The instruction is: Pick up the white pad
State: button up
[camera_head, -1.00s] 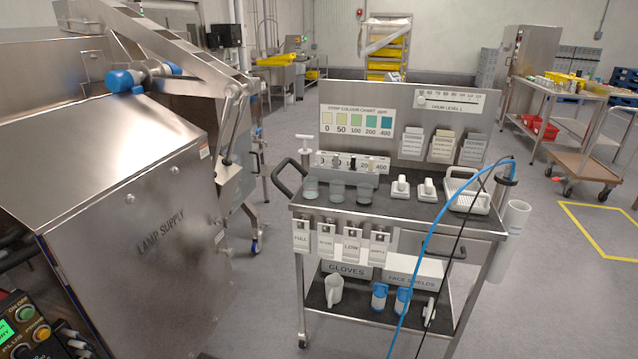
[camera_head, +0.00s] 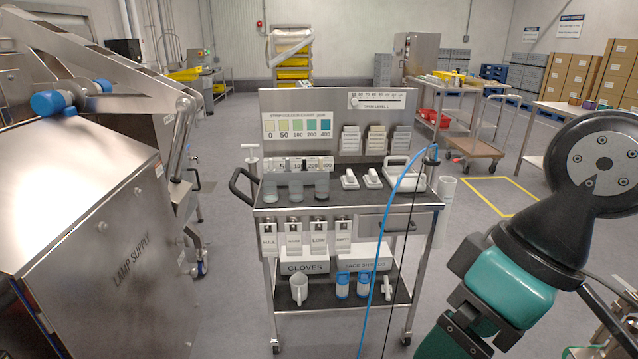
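I cannot tell for sure which thing is the white pad. Two small white handled pieces, one on the left (camera_head: 349,180) and one on the right (camera_head: 372,178), lie side by side on the dark top of the steel cart (camera_head: 262,207). A larger white handled piece (camera_head: 397,182) lies to their right, partly behind a blue hose. Labelled holders with pale, stacked contents, a whitish one (camera_head: 350,139) among them, hang on the cart's back panel. My arm, teal and black, fills the right foreground; my gripper is not in view.
Clear beakers (camera_head: 296,188) stand on the cart's left side. A blue hose (camera_head: 384,240) and a black cable hang down its front right. A steel lamp supply cabinet (camera_head: 110,230) stands close on the left. Open floor (camera_head: 235,290) lies between cabinet and cart.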

aim_at(349, 181)
jog(key=u, duration=0.2)
jog(key=i, duration=2.05)
jog(key=u, duration=0.55)
